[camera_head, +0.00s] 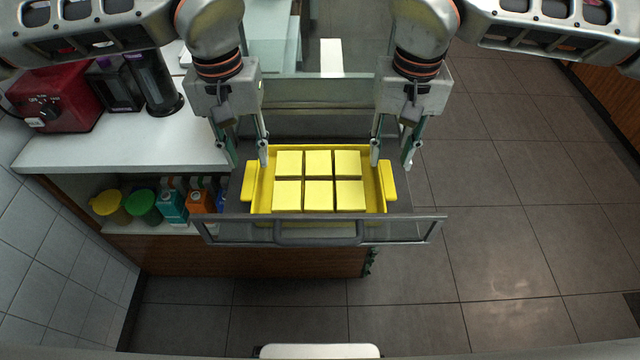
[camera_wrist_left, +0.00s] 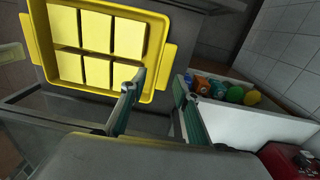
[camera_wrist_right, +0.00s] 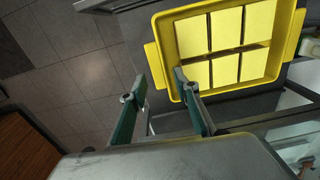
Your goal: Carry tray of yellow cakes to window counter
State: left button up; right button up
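The yellow tray (camera_head: 262,203) holds several yellow square cakes (camera_head: 318,164) in two rows. It sits on a grey surface with a raised dark rail in front, beside the white counter. My left gripper (camera_head: 248,163) is above the tray's left end, fingers apart, with nothing seen between them. In the left wrist view the tray (camera_wrist_left: 160,30) and its handle lie just beyond the fingers. My right gripper (camera_head: 393,163) is above the tray's right end, fingers apart. In the right wrist view the tray handle (camera_wrist_right: 155,66) shows near the fingers. Contact with the tray cannot be told.
A white counter (camera_head: 120,150) at left carries a red machine (camera_head: 55,98) and dark appliances. A shelf below holds several colourful containers (camera_head: 143,205). A grey rail (camera_head: 320,232) runs along the tray's near side. The tiled floor (camera_head: 500,220) at right is clear.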

aim_at(251, 178)
pick_arm(q)
jog(key=shift+a+f, duration=0.15)
jog(key=shift+a, duration=0.15)
pick_arm(e)
jog(key=shift+d+f, duration=0.15)
pick_arm(q)
jog(key=shift+w+f, duration=0.1)
pick_arm(e)
jog(key=shift+f, duration=0.1)
